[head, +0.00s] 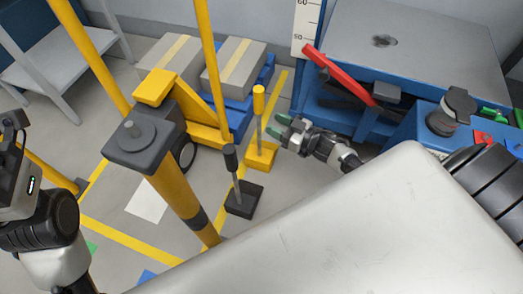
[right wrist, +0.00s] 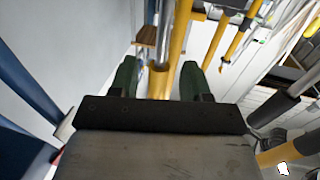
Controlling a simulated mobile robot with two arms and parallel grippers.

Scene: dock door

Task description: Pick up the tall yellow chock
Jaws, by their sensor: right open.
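The tall yellow chock stands upright on the floor, with a yellow wedge base (head: 262,156), a thin grey post and a yellow grip (head: 259,100). My right gripper (head: 283,127) is open and empty, just right of the post in the head view, below the grip. In the right wrist view its green fingertips (right wrist: 160,78) are spread apart. A yellow upright shows between them; I cannot tell from that view how near it is. My left gripper (head: 12,124) is at the left edge, partly cut off, its jaws unclear.
A dark chock (head: 244,200) with a black-topped post stands in front of the yellow one. A yellow bollard post (head: 178,190) and a cart with grey boxes (head: 232,68) are to the left. A blue dock leveler (head: 340,120) with a red lever (head: 340,75) is to the right.

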